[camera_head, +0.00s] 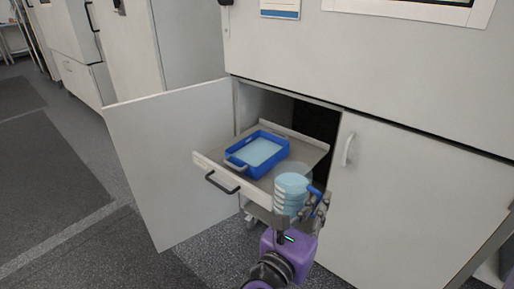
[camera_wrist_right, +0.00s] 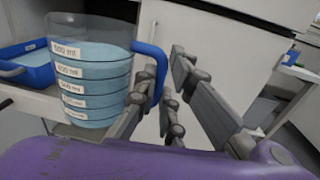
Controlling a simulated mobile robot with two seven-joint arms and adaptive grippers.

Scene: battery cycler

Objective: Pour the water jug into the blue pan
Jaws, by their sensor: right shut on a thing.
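The clear jug (camera_head: 291,194) holds light blue water and stands upright at the front right corner of the pulled-out drawer. It also shows in the right wrist view (camera_wrist_right: 92,85), with white volume labels and a blue handle (camera_wrist_right: 152,65). My right gripper (camera_head: 318,205) is shut on the jug's handle from the right side. I cannot tell whether the jug's base touches anything. The blue pan (camera_head: 232,163) lies on the drawer, left of and behind the jug; its inside shows a flat light blue surface. Part of the pan shows in the right wrist view (camera_wrist_right: 38,76). My left gripper is not in view.
The drawer (camera_head: 211,167) with a dark handle sticks out of an open cabinet. The cabinet's left door (camera_head: 165,165) is swung open beside it. A shut door (camera_head: 415,200) is on the right. Floor is free at the left.

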